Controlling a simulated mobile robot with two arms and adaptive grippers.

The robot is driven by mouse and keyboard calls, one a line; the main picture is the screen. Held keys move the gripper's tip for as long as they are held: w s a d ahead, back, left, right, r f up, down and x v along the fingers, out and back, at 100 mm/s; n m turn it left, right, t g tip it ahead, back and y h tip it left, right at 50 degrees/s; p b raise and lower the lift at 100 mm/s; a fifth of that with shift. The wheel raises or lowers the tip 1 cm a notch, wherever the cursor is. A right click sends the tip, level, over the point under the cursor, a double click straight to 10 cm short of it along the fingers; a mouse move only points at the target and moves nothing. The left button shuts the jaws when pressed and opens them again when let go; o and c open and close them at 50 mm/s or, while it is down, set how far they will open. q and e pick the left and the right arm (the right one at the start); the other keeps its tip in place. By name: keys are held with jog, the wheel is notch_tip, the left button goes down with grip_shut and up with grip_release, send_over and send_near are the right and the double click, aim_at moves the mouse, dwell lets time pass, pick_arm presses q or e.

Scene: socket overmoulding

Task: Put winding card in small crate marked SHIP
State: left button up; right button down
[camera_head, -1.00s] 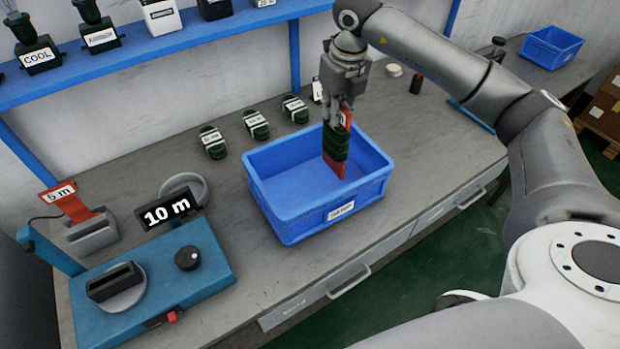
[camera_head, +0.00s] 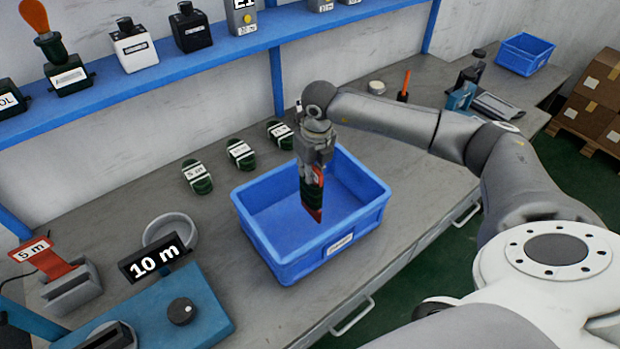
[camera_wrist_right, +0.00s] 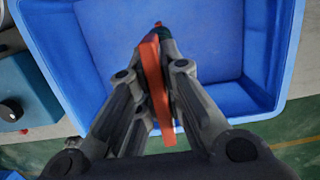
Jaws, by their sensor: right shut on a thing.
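The winding card (camera_head: 313,196) is red with dark green cord wound around it. My right gripper (camera_head: 315,165) is shut on its upper end and holds it upright, its lower end inside the opening of the blue crate (camera_head: 296,270). In the right wrist view the card (camera_wrist_right: 155,85) shows edge-on between the fingers (camera_wrist_right: 155,95), above the blue crate floor (camera_wrist_right: 215,50). Whether the card touches the floor I cannot tell. The crate's front has a white label too small to read; the crate looks otherwise empty. My left gripper is out of view.
Several dark green wound bundles (camera_head: 240,154) lie behind the crate. A blue machine with a 10 m display (camera_head: 155,262) and a red 5 m card in a grey holder (camera_head: 72,290) stand at left. Another blue crate (camera_head: 525,54) is at the far right. A blue shelf (camera_head: 130,90) runs along the back.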

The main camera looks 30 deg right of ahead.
aim_at(311, 191)
notch_tip(311, 191, down, 4)
jog(key=shift+r, duration=0.25)
jog(key=c, duration=1.6)
grip_release()
jog(key=shift+s, duration=0.15)
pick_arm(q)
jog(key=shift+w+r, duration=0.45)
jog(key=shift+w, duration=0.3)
pick_arm(e)
jog(key=shift+o, duration=0.2)
